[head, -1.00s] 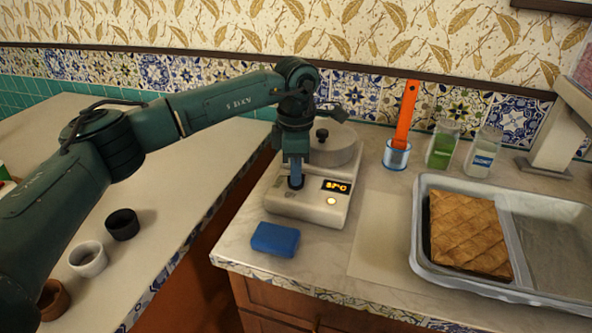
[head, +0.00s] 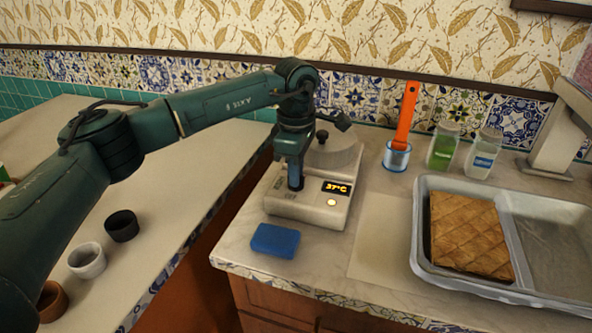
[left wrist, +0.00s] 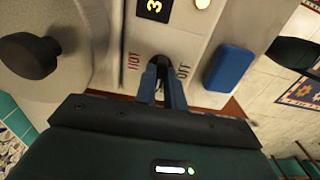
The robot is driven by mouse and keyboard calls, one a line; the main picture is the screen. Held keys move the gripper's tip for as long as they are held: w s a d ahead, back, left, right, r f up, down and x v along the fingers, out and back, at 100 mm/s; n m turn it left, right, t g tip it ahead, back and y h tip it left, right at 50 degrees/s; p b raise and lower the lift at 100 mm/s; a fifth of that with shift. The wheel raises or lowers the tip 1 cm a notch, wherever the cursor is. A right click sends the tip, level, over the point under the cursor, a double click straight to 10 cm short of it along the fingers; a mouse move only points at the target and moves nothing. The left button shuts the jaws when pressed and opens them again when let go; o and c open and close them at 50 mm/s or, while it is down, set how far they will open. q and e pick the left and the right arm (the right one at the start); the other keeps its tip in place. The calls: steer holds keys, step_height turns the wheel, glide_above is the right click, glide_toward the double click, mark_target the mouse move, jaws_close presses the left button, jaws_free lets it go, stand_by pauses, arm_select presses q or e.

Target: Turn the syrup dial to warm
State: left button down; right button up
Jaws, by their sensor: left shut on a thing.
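The syrup warmer (head: 312,212) is a cream box on the counter with a lidded grey pot (head: 343,150) on top. Its lit display (head: 336,187) reads 37°C, and a round lamp (head: 331,202) glows below it. My left gripper (head: 295,180) points down at the front left of the warmer and is shut on the syrup dial. The fingers hide most of the dial. In the left wrist view the gripper (left wrist: 162,88) sits between the red HOT label (left wrist: 133,62) and the OFF label (left wrist: 183,71). I cannot see the dial's pointer.
A blue sponge (head: 275,240) lies just in front of the warmer. A glass with an orange-handled brush (head: 405,118), two jars and a tray of pastry (head: 468,235) stand to the right. Small cups (head: 122,225) stand on the left counter.

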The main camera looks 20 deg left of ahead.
arm_select(q)
steer(key=c, duration=1.5)
jaws_free()
step_height(320, 180, up, 13)
steer(key=shift+r, duration=0.15)
